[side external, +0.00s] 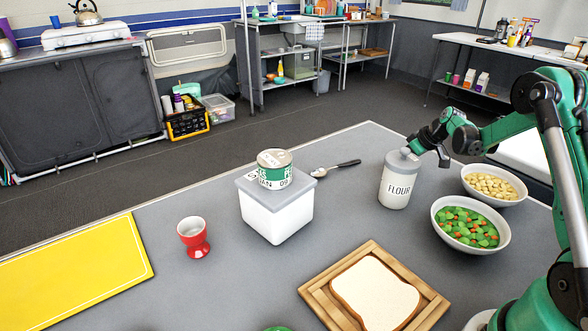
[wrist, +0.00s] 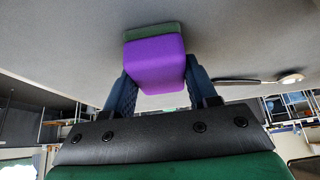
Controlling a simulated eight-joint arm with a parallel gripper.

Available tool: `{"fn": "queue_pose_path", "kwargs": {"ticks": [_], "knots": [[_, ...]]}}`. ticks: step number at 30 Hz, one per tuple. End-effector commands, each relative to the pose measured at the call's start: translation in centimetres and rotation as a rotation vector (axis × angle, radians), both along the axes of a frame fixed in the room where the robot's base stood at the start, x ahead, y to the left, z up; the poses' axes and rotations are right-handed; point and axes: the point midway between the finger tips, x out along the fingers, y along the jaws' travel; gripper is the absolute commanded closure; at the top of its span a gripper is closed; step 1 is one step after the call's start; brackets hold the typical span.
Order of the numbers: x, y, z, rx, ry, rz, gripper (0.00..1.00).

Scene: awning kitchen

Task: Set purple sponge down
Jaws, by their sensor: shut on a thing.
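The purple sponge (wrist: 155,65), with a green layer on its far side, is between the two blue fingers of my gripper (wrist: 160,82) in the wrist view. The fingers are shut on its sides. Grey table surface shows around and beyond it; I cannot tell whether the sponge touches the table. In the side external view my gripper (side external: 412,150) is at the top of the white flour canister (side external: 397,183), which hides the fingertips. The sponge cannot be seen there.
A spoon (side external: 336,168) lies left of the canister and also shows in the wrist view (wrist: 262,80). Bowls of vegetables (side external: 468,243) and pale pieces (side external: 494,201) stand right. A can (side external: 274,175) sits on a white box (side external: 277,216). Bread lies on a wooden board (side external: 318,300).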

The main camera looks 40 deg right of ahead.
Motion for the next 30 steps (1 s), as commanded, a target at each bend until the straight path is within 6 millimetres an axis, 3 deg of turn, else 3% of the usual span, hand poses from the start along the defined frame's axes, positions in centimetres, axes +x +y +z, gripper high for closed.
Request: {"fn": "queue_pose_path", "kwargs": {"ticks": [1, 2, 4, 5, 17, 30], "knots": [[0.0, 0.0, -0.2, 0.000, 0.000, 0.000, 0.98], [0.0, 0.0, -0.1, 0.000, 0.000, 0.000, 0.40], [0.0, 0.0, -0.1, 0.000, 0.000, 0.000, 0.20], [0.0, 0.0, -0.1, 0.000, 0.000, 0.000, 0.17], [-0.2, 0.0, 0.5, 0.000, 0.000, 0.000, 0.17], [-4.1, -0.1, 7.4, 0.000, 0.001, -0.001, 0.17]]}}
